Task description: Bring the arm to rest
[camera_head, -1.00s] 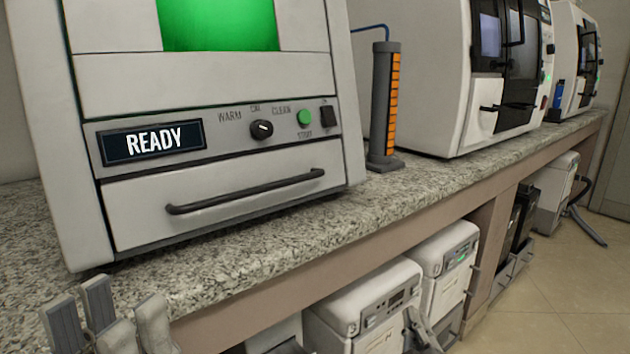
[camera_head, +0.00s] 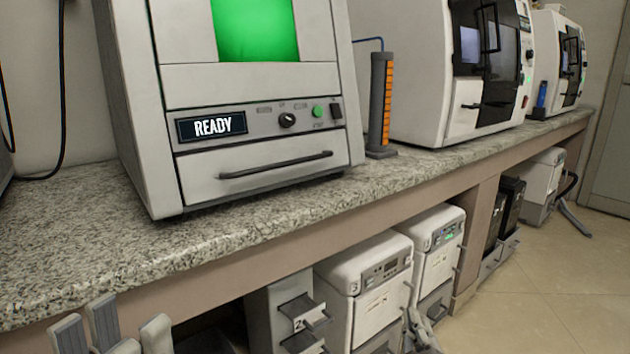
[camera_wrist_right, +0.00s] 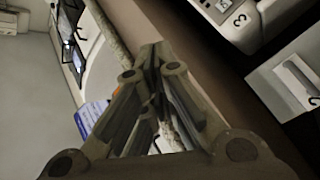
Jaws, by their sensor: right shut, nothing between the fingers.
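My left gripper (camera_head: 112,331) is at the bottom left of the head view, in front of the counter's edge. Its grey fingers point up and stand apart, with nothing seen between them. My right gripper (camera_head: 418,328) shows only in small part at the bottom of the head view, before the white units under the counter. In the right wrist view its fingers (camera_wrist_right: 152,62) meet at the tips, with nothing held. The rest of both arms is out of view.
A machine with a READY display (camera_head: 212,126) stands on the granite counter (camera_head: 75,235). An orange-marked column (camera_head: 381,100) and white machines (camera_head: 425,75) stand further right. White numbered units (camera_head: 365,285) sit below the counter. Open tiled floor (camera_head: 540,290) lies at the right.

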